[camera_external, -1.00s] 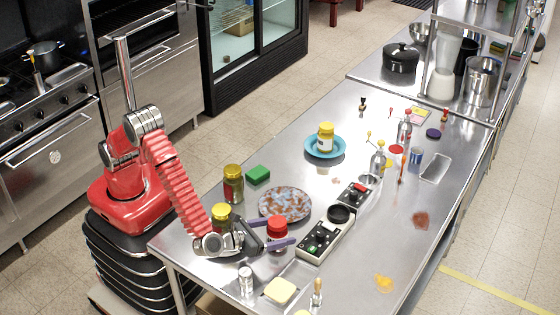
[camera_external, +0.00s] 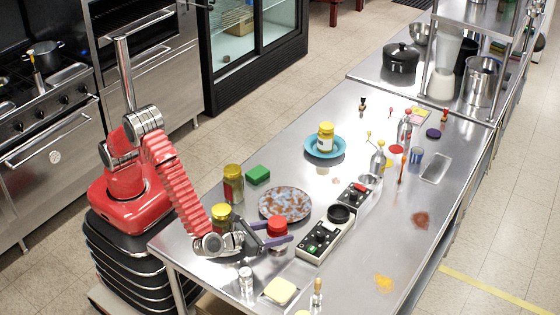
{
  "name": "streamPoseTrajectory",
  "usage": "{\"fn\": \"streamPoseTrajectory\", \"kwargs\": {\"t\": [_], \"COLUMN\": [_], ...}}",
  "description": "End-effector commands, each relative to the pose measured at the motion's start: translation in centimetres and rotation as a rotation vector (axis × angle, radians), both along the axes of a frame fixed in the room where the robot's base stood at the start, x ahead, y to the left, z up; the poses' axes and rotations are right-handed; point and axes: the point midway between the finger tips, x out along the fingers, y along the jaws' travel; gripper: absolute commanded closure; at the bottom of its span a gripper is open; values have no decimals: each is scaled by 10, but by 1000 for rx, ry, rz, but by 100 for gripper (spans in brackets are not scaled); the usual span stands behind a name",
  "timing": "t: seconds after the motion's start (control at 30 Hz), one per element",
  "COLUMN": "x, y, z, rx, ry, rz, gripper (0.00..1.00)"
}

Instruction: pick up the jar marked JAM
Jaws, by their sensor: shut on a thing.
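My gripper (camera_external: 276,240) is low over the near left part of the steel table, its purple fingers on either side of a jar with a red lid (camera_external: 277,225). The fingers are shut on this jar, which stands upright at table level. Its label is mostly hidden by the fingers, so I cannot read it. Two jars with yellow lids stand to the left, one (camera_external: 222,217) close behind my wrist and one (camera_external: 233,183) farther back. Another yellow-lidded jar with a pale label (camera_external: 325,137) stands on a blue plate (camera_external: 340,152). Their markings are too small to read.
A speckled plate (camera_external: 285,204) lies just behind the gripper, and a green sponge (camera_external: 258,175) beyond it. A control box (camera_external: 322,240) is close on the right. A shaker (camera_external: 246,280) and a dish with a yellow block (camera_external: 280,290) are in front.

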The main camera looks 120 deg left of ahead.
Motion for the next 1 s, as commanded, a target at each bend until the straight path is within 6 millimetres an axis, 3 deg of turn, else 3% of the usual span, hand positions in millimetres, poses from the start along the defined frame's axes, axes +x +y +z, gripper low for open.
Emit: {"fn": "streamPoseTrajectory", "kwargs": {"t": [0.27,0.73,1.0], "x": [0,0,0], "y": [0,0,0], "z": [11,85,101], "rx": [0,2,1], "ry": [-3,-4,-1], "rz": [0,1,1], "gripper": [82,82,82]}}
